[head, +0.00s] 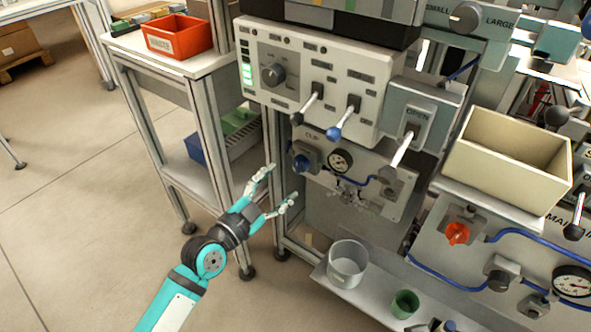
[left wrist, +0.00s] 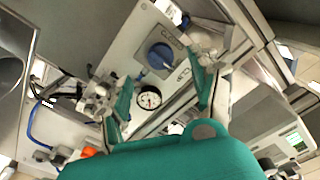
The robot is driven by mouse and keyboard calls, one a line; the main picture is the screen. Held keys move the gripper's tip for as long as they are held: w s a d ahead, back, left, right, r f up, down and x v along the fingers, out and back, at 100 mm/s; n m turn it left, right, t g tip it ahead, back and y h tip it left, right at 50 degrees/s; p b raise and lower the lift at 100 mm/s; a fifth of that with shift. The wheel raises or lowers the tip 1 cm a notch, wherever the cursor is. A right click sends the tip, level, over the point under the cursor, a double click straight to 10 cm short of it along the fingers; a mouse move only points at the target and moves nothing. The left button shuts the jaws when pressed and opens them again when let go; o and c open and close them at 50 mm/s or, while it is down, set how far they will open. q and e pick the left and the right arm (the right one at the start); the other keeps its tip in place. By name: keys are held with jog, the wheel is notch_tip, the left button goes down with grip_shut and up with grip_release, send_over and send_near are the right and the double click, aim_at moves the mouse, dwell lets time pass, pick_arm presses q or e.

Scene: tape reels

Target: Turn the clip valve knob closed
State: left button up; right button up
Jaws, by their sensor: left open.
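The clip valve knob (head: 301,162) is a blue knob on the grey panel below the white control box, left of a round gauge. In the left wrist view the blue knob (left wrist: 160,56) appears between the spread fingers, farther off, with lettering beside it. My left gripper (head: 282,183) is open and empty, just below and left of the knob, apart from it. Its two teal fingers also frame the left wrist view (left wrist: 155,78). My right gripper is not in view.
The gauge (head: 340,162) and a blue hose sit right of the knob. Levers (head: 335,133) stick out above. A frame post (head: 271,140) stands left; an orange knob (head: 457,233) is at right.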

aim_at(296, 169)
pick_arm(q)
jog(key=x, duration=0.7)
jog(key=shift+b, duration=0.35)
jog(key=c, duration=1.2)
